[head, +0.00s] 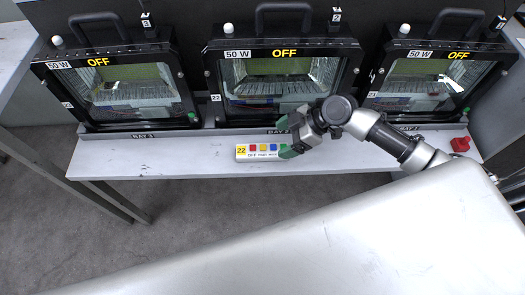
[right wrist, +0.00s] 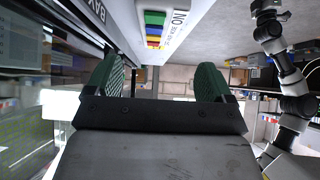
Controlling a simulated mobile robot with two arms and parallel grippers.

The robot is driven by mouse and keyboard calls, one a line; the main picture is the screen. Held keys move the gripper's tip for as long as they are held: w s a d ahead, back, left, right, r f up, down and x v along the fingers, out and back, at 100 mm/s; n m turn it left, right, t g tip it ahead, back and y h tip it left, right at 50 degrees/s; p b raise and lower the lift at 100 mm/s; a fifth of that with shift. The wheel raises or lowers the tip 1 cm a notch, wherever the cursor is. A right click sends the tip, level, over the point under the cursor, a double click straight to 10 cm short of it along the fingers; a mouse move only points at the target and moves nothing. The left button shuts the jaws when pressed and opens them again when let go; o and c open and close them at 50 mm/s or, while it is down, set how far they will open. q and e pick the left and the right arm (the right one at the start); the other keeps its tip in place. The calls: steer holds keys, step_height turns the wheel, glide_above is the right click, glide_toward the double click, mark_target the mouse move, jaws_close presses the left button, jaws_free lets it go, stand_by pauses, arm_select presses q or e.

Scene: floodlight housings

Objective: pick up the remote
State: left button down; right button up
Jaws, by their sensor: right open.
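The remote (head: 258,152) is a white bar with a yellow "22" label and a row of coloured buttons. It lies near the front edge of the grey shelf, below the middle floodlight housing. My right gripper (head: 287,138) is open at the remote's right end and partly covers that end. In the right wrist view the remote (right wrist: 176,28) shows ahead of the open green-padded fingers (right wrist: 161,80), lined up between them. No grip on it shows, and contact cannot be told. My left gripper is not seen.
Three floodlight housings stand along the shelf (head: 190,163): left (head: 125,118), middle (head: 285,50), right (head: 420,62), each reading "OFF". A red object (head: 460,144) sits at the shelf's right end. The shelf left of the remote is clear.

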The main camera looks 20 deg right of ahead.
mark_target(263, 149)
steer(key=x, duration=0.7)
steer(key=shift+w+a+f, duration=0.1)
steer(key=shift+w+a, duration=0.1)
steer(key=shift+w, duration=0.05)
steer(key=c, duration=1.1)
steer(key=shift+o, duration=0.2)
